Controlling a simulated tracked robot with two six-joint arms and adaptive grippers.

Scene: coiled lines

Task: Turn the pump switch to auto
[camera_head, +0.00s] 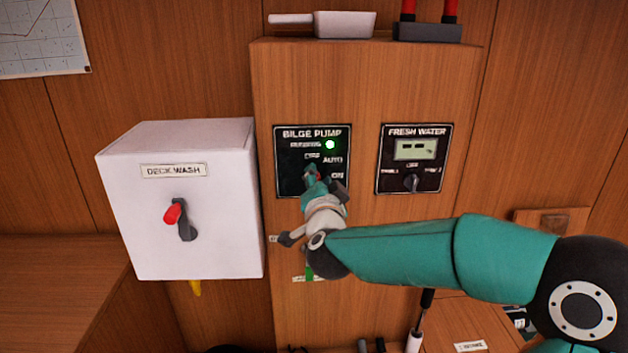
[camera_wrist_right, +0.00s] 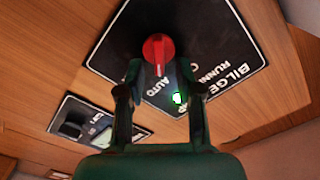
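The bilge pump panel (camera_head: 284,176) is a black plate on the wooden cabinet, with a lit green lamp (camera_head: 330,145) and the labels AUTO and ON at its right. Its switch is a red knob (camera_wrist_right: 158,50), seen clearly in the right wrist view and mostly covered by my gripper in the head view. My right gripper (camera_head: 314,176) is at the panel. In the right wrist view its two fingertips (camera_wrist_right: 159,70) stand apart, one each side of the knob, with gaps visible. My left gripper is not in view.
A white deck wash box (camera_head: 220,240) with a red-tipped lever (camera_head: 180,218) juts out left of the panel. The fresh water panel (camera_head: 385,170) with a dark knob is to the right. A white scoop-like object (camera_head: 345,24) lies on the cabinet top.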

